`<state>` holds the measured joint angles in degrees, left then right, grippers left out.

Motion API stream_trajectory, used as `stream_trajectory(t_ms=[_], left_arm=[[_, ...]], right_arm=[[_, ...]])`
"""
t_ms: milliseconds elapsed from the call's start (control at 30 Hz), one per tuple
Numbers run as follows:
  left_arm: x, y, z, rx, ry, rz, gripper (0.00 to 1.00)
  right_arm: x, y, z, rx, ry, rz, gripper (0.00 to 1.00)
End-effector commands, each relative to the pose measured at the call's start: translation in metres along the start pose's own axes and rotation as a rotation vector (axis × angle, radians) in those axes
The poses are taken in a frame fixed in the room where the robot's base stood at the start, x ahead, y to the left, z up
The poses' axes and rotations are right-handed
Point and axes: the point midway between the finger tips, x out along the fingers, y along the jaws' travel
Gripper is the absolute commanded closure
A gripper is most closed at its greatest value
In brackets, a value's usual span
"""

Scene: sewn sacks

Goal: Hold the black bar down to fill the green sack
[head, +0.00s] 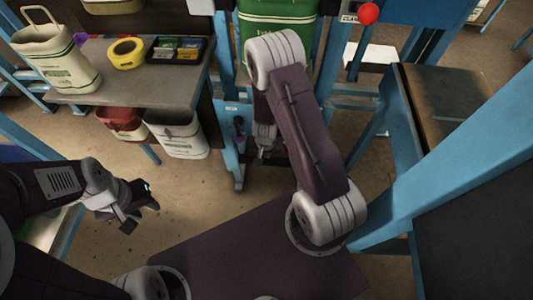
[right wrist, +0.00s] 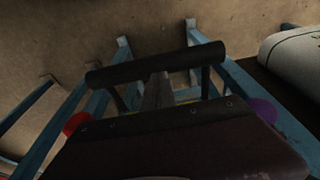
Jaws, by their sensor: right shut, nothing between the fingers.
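The green sack (head: 277,22) hangs upright in the blue frame at the top of the head view, partly hidden behind my right arm. A black bar (right wrist: 125,72) lies across the right wrist view, carried on short dark posts. I cannot pick the bar out in the head view. My right gripper (head: 265,153) points down beside the frame's lower part, shut and empty. Whether it touches the bar cannot be told. My left gripper (head: 140,207) is open and empty over the floor, far left of the frame.
A grey table (head: 140,85) at the upper left holds a cream sack (head: 58,62), yellow tape (head: 125,53) and a dark tray (head: 176,61). Red (head: 122,123) and white (head: 178,136) sacks are below it. A blue post (head: 460,160) stands close on the right.

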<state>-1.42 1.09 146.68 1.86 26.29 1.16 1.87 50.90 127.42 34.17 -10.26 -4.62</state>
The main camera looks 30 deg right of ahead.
Motion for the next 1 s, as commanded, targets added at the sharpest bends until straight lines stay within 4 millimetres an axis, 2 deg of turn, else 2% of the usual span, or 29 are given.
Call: stream_trajectory(t_ms=[33,133,567,667,900,1000], left_arm=[[0.007,0.0,0.001,0.0,0.0,0.0,0.64],[0.01,0.0,0.001,0.0,0.0,0.0,0.64],[0.012,0.0,0.001,0.0,0.0,0.0,0.64],[0.021,0.0,0.002,0.0,0.0,0.0,0.64],[0.058,-0.001,0.006,0.0,0.0,0.0,0.64],[0.061,-0.001,0.006,0.0,0.0,0.0,0.64]], right_arm=[[0.01,0.0,0.001,0.0,0.0,0.0,1.0],[0.017,0.0,0.0,0.001,0.0,0.0,1.0],[0.02,0.0,0.0,0.0,0.001,0.0,1.0],[0.03,0.0,0.003,0.0,0.001,0.0,1.0],[0.075,0.0,0.016,-0.001,-0.003,0.001,1.0],[0.081,0.0,0.017,0.0,-0.003,0.001,1.0]])
